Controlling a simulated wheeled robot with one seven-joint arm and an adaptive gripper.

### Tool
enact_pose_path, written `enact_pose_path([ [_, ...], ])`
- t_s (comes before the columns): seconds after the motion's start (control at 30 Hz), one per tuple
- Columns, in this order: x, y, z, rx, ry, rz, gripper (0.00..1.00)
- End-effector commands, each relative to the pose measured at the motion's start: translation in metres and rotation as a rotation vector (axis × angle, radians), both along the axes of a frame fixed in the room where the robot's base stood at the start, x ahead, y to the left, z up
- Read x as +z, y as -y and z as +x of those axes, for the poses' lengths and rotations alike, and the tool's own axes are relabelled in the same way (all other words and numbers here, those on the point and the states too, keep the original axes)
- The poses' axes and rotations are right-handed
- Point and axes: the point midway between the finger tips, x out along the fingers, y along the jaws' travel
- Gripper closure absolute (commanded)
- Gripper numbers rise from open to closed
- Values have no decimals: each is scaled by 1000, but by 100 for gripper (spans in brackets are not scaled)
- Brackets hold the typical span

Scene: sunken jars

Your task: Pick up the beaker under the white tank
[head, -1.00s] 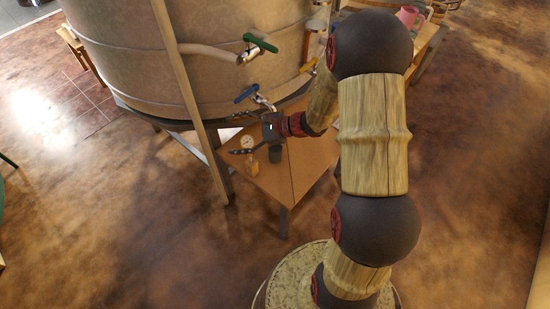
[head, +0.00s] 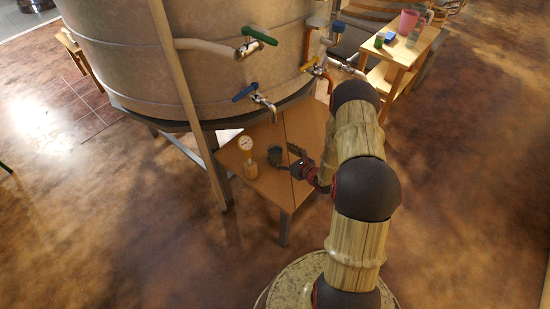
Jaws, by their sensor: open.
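A small dark grey-green beaker (head: 275,155) stands upright on the low wooden table (head: 268,189) beneath the taps of the large whitish tank (head: 130,62). My gripper (head: 287,158) is open and low over the table, just right of the beaker. Its dark fingers point left, towards the beaker. One finger is beyond and the other nearer the camera. I cannot tell whether a finger touches the beaker. Nothing shows between the fingers except perhaps the beaker's right edge.
A small yellowish bottle (head: 250,168) and a round white gauge (head: 245,143) stand left of the beaker. A blue-handled tap (head: 257,97) hangs above the table. A tank leg stands at the table's left. A bench at upper right holds a pink jug (head: 408,21).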

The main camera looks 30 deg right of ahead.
Motion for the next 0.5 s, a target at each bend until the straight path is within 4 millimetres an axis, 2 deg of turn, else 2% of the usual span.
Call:
enact_pose_path([
  [0.3,-18,-7,39,4,1,-1,27],
  [0.5,-16,-7,42,2,1,0,27],
])
